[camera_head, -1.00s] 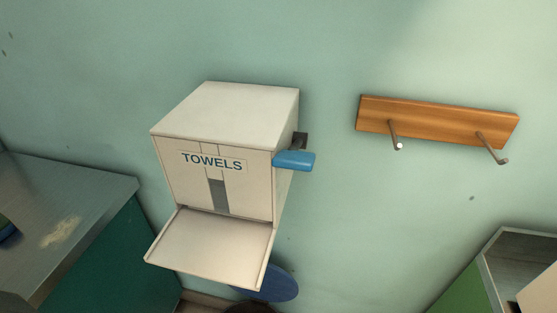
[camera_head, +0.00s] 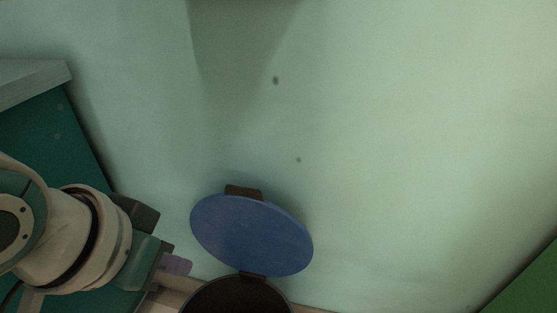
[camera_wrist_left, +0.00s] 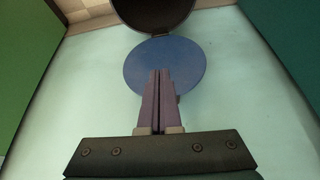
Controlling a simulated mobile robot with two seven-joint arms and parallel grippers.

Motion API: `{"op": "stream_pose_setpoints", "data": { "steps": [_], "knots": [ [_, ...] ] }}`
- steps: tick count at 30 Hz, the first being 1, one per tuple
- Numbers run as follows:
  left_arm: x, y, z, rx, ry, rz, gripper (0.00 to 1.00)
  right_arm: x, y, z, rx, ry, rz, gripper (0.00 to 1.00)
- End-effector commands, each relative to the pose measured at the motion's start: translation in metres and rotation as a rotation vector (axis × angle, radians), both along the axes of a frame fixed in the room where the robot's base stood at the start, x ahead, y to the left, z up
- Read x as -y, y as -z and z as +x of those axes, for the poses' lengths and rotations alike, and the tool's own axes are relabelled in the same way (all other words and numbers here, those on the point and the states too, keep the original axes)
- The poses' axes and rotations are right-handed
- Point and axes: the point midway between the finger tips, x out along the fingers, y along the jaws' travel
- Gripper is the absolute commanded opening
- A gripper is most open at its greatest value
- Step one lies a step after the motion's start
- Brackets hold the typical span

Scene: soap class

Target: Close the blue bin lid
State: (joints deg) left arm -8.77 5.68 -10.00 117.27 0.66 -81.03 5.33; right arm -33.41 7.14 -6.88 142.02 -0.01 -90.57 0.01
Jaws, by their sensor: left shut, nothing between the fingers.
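The blue bin lid (camera_head: 252,235) is round and stands open, tilted up against the wall behind the dark bin (camera_head: 236,297). In the left wrist view the lid (camera_wrist_left: 186,62) is partly covered by my fingers, and the dark bin opening (camera_wrist_left: 153,12) is at the top. My left gripper (camera_head: 176,264) is shut and empty, just left of the lid in the head view. In the left wrist view its closed fingers (camera_wrist_left: 158,76) overlap the lid; I cannot tell whether they touch it. My right gripper is not in view.
A teal cabinet (camera_head: 50,140) with a grey top stands at the left. A green surface (camera_head: 525,282) shows at the lower right. The pale green wall (camera_head: 400,140) to the right of the lid is bare.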

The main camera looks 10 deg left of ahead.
Motion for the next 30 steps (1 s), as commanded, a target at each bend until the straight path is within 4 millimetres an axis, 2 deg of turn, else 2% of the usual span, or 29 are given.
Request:
{"op": "stream_pose_setpoints", "data": {
  "steps": [1,3,6,9,12,16,30],
  "knots": [
    [0.003,0.015,0.033,0.042,-0.01,-0.007,0.0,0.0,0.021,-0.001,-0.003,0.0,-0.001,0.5],
    [0.007,0.008,0.072,0.088,-0.026,-0.015,0.0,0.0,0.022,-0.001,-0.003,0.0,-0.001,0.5],
    [0.011,-0.008,0.118,0.147,-0.044,-0.025,0.0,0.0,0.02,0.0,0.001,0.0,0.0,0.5],
    [0.012,-0.023,0.15,0.188,-0.059,-0.03,0.0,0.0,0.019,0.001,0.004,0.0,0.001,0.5],
    [0.012,-0.032,0.167,0.21,-0.068,-0.032,0.0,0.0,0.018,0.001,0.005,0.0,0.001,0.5],
    [0.013,-0.031,0.177,0.221,-0.073,-0.034,0.0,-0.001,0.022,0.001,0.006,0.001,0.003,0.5],
    [0.014,0.027,0.22,0.219,-0.072,-0.033,0.0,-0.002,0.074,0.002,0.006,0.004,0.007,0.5]
  ]
}}
